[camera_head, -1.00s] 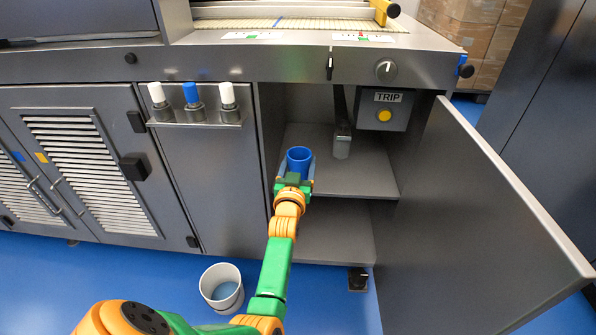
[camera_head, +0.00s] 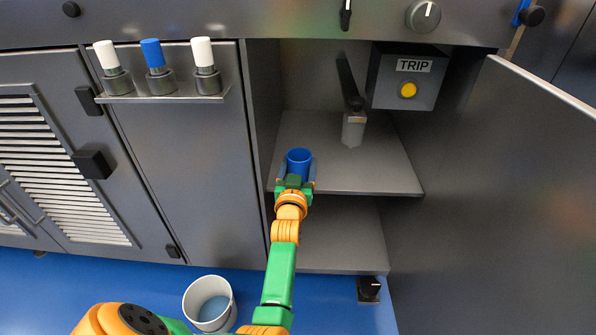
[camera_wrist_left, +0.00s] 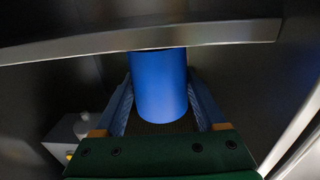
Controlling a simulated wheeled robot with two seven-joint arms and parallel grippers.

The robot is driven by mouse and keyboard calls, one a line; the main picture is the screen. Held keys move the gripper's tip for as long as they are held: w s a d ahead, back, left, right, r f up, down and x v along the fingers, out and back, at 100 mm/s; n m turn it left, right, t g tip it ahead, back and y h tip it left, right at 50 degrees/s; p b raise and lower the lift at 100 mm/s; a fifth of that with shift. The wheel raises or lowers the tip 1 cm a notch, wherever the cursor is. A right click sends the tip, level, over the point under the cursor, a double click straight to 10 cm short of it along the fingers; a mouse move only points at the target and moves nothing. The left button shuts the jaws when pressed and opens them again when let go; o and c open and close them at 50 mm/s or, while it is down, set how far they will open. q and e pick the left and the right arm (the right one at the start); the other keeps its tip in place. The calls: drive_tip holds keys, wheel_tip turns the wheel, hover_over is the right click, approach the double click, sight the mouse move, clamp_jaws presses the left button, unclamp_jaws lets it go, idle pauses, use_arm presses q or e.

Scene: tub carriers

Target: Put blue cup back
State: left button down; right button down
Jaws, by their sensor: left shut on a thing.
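The blue cup (camera_head: 299,161) is in my left gripper (camera_head: 297,177), whose two fingers clasp its sides. It is at the front left of the open cabinet's upper shelf (camera_head: 350,178). In the left wrist view the blue cup (camera_wrist_left: 158,85) fills the space between the fingers of the left gripper (camera_wrist_left: 161,112). One end of it meets a grey edge there. I cannot tell whether the cup touches the shelf. My right gripper is not in view.
The cabinet door (camera_head: 490,200) stands open at the right. The TRIP box (camera_head: 408,78) and a dark lever (camera_head: 351,85) are inside, right of the cup. A lower shelf (camera_head: 335,245) is below. A white bin (camera_head: 209,301) stands on the blue floor. The upper shelf's middle is clear.

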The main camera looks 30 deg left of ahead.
use_arm(q)
drive_tip(key=shift+f, duration=0.1)
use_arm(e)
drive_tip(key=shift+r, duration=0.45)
use_arm(q)
drive_tip(key=shift+f, duration=0.1)
unclamp_jaws()
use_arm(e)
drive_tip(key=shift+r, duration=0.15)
